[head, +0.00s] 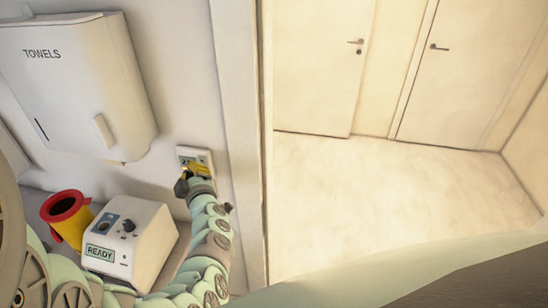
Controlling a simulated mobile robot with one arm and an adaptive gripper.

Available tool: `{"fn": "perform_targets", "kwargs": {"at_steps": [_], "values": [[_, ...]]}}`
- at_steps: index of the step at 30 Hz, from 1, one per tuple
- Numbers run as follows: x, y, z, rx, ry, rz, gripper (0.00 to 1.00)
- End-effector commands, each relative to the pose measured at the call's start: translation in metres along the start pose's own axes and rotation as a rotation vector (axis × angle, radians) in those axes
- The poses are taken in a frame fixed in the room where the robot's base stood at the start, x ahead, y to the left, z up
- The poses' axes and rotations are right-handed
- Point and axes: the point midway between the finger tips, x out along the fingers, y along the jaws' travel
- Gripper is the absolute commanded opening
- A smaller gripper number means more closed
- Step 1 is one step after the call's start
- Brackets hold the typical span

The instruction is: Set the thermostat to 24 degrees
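A small pale panel (204,156) is on the wall, left of the door frame; it looks like the thermostat. My arm reaches up to it from below, and my gripper (190,176) is in front of its lower part. A yellow patch shows between the panel and my gripper; I cannot tell which it belongs to. The panel's reading and most of its face are hidden or too small to read. I cannot tell whether my gripper touches the panel, or whether its fingers are open or shut.
A white towel dispenser (75,75) hangs on the wall at upper left. Below it stand a yellow container with a red rim (66,208) and a white device reading READY (150,235), close to my arm. Right of the door frame (240,130) lies open floor (400,190) with closed doors beyond.

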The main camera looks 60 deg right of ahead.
Motion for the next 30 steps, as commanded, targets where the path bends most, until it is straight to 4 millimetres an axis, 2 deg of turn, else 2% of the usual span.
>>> {"fn": "perform_targets", "kwargs": {"at_steps": [30], "values": [[0.0101, 0.0041, 0.0042, -0.001, 0.003, -0.002, 0.0]]}}
